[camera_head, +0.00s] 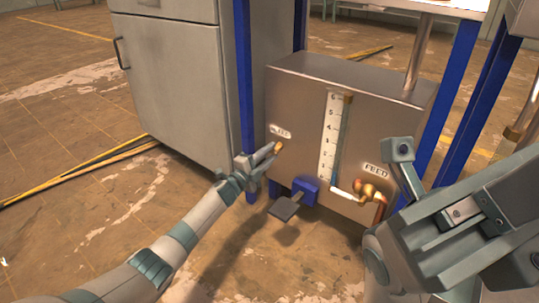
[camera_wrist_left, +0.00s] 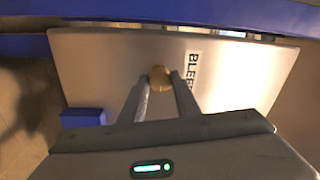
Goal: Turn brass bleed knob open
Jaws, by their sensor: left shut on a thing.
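The brass bleed knob (camera_head: 277,147) sits on the front of the steel box (camera_head: 300,110), just below the label "BLEED" (camera_head: 281,132). In the left wrist view the round knob (camera_wrist_left: 160,77) lies between the fingertips, with the label (camera_wrist_left: 192,72) to its right. My left gripper (camera_head: 262,155) reaches the knob from the lower left and is shut on it. The fingers hide part of the knob's sides. My right gripper (camera_head: 440,180) is close to the head camera at the right, apart from the box; its finger gap is not clear.
A sight gauge (camera_head: 330,135) and a copper feed valve (camera_head: 372,192) labelled "FEED" are right of the knob. Blue frame posts (camera_head: 244,80) flank the box.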

